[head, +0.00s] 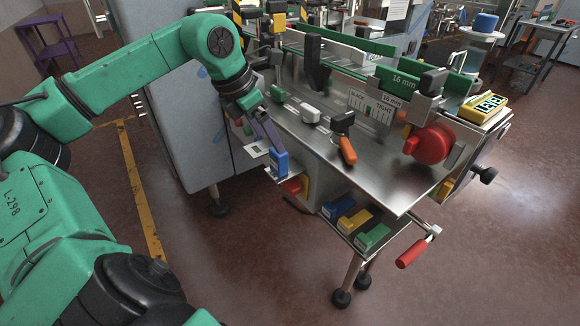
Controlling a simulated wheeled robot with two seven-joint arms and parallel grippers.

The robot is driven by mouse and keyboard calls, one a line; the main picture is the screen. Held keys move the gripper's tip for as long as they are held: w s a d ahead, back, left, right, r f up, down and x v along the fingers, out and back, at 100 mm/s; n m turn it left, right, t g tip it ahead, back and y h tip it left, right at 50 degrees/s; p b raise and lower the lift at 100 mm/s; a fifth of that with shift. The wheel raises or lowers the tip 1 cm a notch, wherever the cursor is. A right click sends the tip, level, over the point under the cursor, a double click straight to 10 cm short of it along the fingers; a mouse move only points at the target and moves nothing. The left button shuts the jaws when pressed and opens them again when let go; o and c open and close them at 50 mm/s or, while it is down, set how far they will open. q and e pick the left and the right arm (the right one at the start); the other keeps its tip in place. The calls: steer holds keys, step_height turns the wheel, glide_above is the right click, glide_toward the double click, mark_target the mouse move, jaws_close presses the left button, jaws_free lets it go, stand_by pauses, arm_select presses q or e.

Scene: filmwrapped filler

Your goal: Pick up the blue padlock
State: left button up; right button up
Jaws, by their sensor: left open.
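A small blue block-shaped thing that looks like the blue padlock (280,164) is at the left front corner of the steel machine table. A pale label shows on its front. My left gripper (269,143) reaches down from the upper left, with its purple-grey fingers just above and beside the padlock. The gripper is open. Whether the fingers touch the padlock I cannot tell. A red piece (292,187) and a yellow piece (305,186) are just below the padlock. My right gripper is not in view.
The steel table (380,185) holds an orange-handled tool (347,150) and a red knob (431,145). A lower shelf carries blue, yellow and green blocks (374,238). A red-handled crank (412,253) sticks out at the front. The floor in front is clear.

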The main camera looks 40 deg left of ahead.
mark_target(283, 160)
arm_select(q)
steer(key=p+x, duration=0.1)
steer(key=x, duration=0.4)
steer(key=shift+w+d, duration=0.15)
steer(key=shift+f+p, duration=0.2)
steer(key=shift+p, duration=0.2)
steer(key=x, duration=0.4)
steer(key=shift+w+p, duration=0.1)
steer(key=shift+p, duration=0.2)
steer(key=shift+w+f, duration=0.2)
steer(key=shift+f, duration=0.1)
jaws_close()
